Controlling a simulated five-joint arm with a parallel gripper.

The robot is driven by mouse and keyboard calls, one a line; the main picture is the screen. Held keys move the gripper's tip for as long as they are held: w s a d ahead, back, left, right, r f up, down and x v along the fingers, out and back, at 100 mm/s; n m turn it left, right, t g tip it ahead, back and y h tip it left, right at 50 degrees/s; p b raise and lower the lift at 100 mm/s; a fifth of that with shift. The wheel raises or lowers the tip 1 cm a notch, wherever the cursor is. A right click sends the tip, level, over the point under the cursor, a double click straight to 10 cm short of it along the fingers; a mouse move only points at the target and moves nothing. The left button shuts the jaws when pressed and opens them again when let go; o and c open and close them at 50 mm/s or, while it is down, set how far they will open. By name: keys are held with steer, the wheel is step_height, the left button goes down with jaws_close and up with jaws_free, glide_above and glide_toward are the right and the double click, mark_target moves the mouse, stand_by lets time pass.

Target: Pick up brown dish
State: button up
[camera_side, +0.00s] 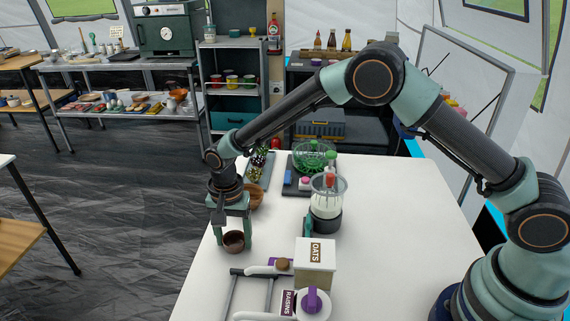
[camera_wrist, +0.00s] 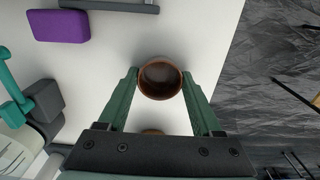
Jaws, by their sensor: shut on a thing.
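The brown dish (camera_side: 233,243) is a small round bowl near the left edge of the white table. My gripper (camera_side: 235,237) points down with one finger on each side of it and is shut on it. In the wrist view the dish (camera_wrist: 160,77) sits upright between the fingertips, with its dark inside facing the camera and looking empty. I cannot tell whether its base touches the table.
A wooden bowl (camera_side: 256,194) stands behind my gripper. A blender (camera_side: 326,200) and an oats box (camera_side: 315,264) stand to the right. A dark rack (camera_side: 250,273) and a purple block (camera_wrist: 61,26) lie nearby. The table's left edge is close.

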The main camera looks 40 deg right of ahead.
step_height(320, 180, up, 9)
stand_by(0.8)
